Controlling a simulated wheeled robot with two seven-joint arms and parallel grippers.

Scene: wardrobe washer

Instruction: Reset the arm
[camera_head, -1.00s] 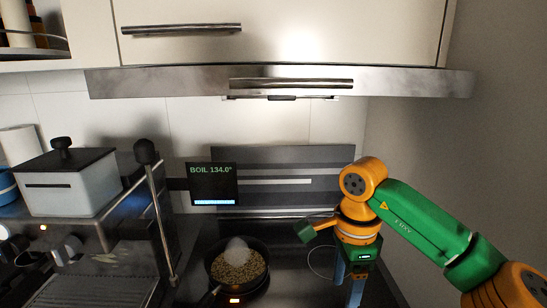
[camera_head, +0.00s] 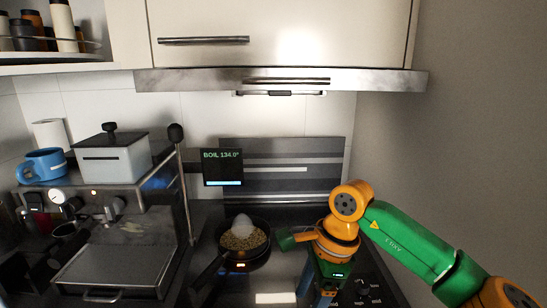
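My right arm, green and orange, comes in from the lower right and bends down over the right side of the cooktop. My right gripper (camera_head: 316,292) points down near the bottom edge of the view. Blue finger parts show below its dark green body, but the tips are hard to make out, so I cannot tell whether it is open or shut. No held object shows. My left arm and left gripper are not in view.
A black pan (camera_head: 246,260) with small beige grains and a rising whitish puff sits on the cooktop left of my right gripper. A display (camera_head: 222,168) reads "BOIL 134.0°". A coffee machine (camera_head: 112,262) carries a white box (camera_head: 113,160) and blue mug (camera_head: 42,165). A range hood (camera_head: 280,80) hangs above.

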